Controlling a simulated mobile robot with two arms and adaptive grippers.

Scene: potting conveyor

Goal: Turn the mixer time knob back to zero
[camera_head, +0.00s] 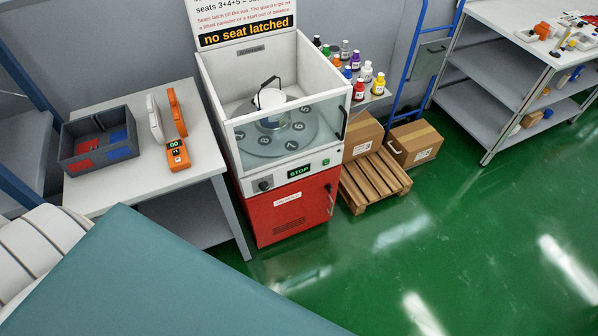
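The mixer (291,216) is a white cabinet with a clear guard on top and a red lower front. Its time knob (264,185) is a small dark round knob at the left of the white front panel. The knob's pointer and scale are too small to read. Right of it is a display reading STOP (299,171), then a small green button (326,162). Neither of my grippers is in view.
A sign above the mixer reads "no seat latched" (249,31). Left, a table holds a dark divided bin (97,142) and an orange device (177,155). Right, bottles stand on a shelf, with boxes, a wooden pallet (374,181) and a blue hand truck.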

